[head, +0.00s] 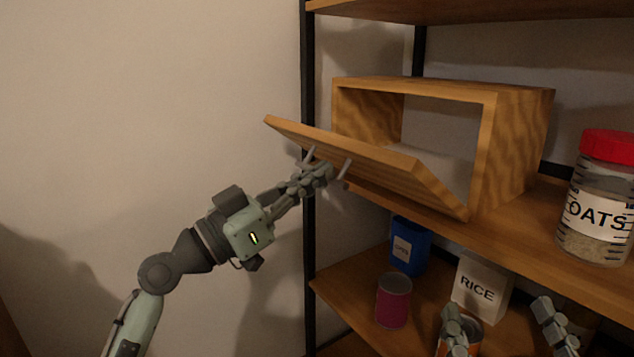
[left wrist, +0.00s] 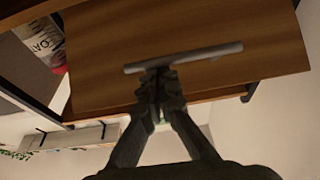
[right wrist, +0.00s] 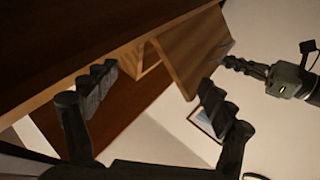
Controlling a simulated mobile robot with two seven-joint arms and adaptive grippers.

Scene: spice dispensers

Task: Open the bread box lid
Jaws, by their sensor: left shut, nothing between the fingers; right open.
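The wooden bread box (head: 515,140) stands on the middle shelf. Its lid (head: 385,170) is hinged at the bottom and tilted well outward, so the box's front opening shows. A grey bar handle (left wrist: 195,57) is on the lid's outer face; it also shows under the lid in the head view (head: 346,169). My left gripper (head: 326,172) is shut and empty, below the lid at the handle; whether it touches the handle I cannot tell. My right gripper (head: 508,318) is open and empty, low in front of the lower shelf. The right wrist view shows the lid (right wrist: 195,45) beyond its fingers.
An oats jar (head: 597,200) with a red lid stands right of the box. On the lower shelf are a blue container (head: 410,245), a magenta can (head: 393,300), a rice box (head: 481,287) and an orange can, partly hidden by my right gripper. A black shelf post (head: 308,230) stands at left.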

